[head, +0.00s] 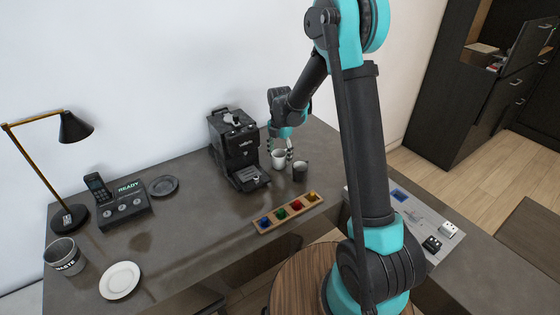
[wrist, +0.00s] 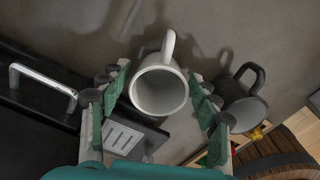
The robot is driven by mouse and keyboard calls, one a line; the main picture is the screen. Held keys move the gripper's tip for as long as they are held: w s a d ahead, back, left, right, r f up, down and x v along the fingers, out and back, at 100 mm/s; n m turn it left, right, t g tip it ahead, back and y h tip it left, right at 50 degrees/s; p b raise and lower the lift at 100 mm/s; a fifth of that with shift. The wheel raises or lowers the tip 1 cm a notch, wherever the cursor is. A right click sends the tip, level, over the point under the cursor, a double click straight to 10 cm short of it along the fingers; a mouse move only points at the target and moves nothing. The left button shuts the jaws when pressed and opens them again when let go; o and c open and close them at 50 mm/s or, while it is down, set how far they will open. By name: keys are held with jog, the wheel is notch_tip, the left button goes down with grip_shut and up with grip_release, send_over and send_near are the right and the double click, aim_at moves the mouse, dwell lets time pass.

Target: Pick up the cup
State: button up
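A white cup (head: 279,160) stands on the dark counter, just right of the coffee machine. In the wrist view, the white cup (wrist: 158,92) shows its open mouth, with its handle pointing to the top of the picture. My gripper (head: 280,147) is at the cup from above. In the wrist view, my gripper (wrist: 160,78) is open, with one green-padded finger on each side of the cup; small gaps seem to show beside it. A black cup (head: 300,172) stands close by on the right, and its handle shows in the wrist view (wrist: 243,98).
The coffee machine (head: 236,147) stands close on the left. A wooden tray (head: 265,227) with several coloured capsules lies in front. A phone base (head: 124,204), lamp (head: 70,130), waste bin (head: 62,256) and white plate (head: 120,281) are farther left. The counter between is clear.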

jog(key=c, duration=0.9)
